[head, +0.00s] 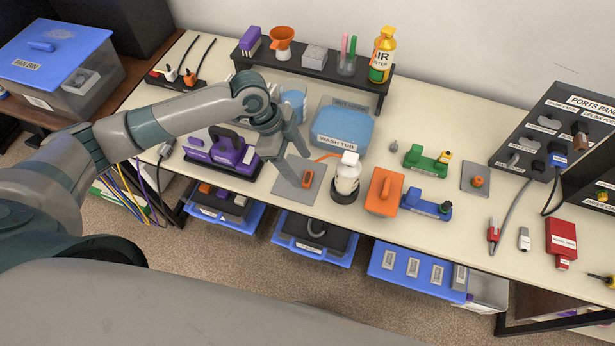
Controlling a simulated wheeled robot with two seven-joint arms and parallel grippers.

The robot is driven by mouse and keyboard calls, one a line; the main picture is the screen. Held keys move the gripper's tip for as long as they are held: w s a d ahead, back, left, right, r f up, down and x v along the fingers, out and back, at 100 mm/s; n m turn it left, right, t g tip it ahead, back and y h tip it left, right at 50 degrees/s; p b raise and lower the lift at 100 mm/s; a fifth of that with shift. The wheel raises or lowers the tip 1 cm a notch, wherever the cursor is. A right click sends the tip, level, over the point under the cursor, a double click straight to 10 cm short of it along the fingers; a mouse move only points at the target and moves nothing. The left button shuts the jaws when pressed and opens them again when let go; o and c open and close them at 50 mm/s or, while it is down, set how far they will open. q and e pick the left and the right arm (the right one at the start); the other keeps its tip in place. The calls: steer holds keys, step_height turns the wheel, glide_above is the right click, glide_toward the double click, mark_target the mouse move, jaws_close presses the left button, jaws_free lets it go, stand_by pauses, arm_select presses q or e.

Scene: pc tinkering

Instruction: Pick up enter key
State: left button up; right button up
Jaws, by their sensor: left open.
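No piece can be read as an enter key at this size. A small orange piece (307,179) lies on a grey square plate (287,186) near the table's front edge. A second small orange piece (478,181) sits on another grey plate (467,173) at the right. My left gripper (290,150) is open, pointing down above and behind the first plate, with nothing seen between its fingers. It is apart from the orange piece. My right gripper is not in view.
A blue wash tub (343,128) stands just right of my left gripper, and a purple device (222,152) to its left. A white bottle (346,174) and an orange block (383,191) stand right of the first plate. A black shelf (320,72) runs along the back.

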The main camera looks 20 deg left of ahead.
mark_target(307, 178)
arm_select(q)
steer(key=shift+p+x, duration=0.65)
steer(key=shift+x, duration=1.5)
steer(key=shift+a, duration=0.15)
steer(key=c, duration=1.1)
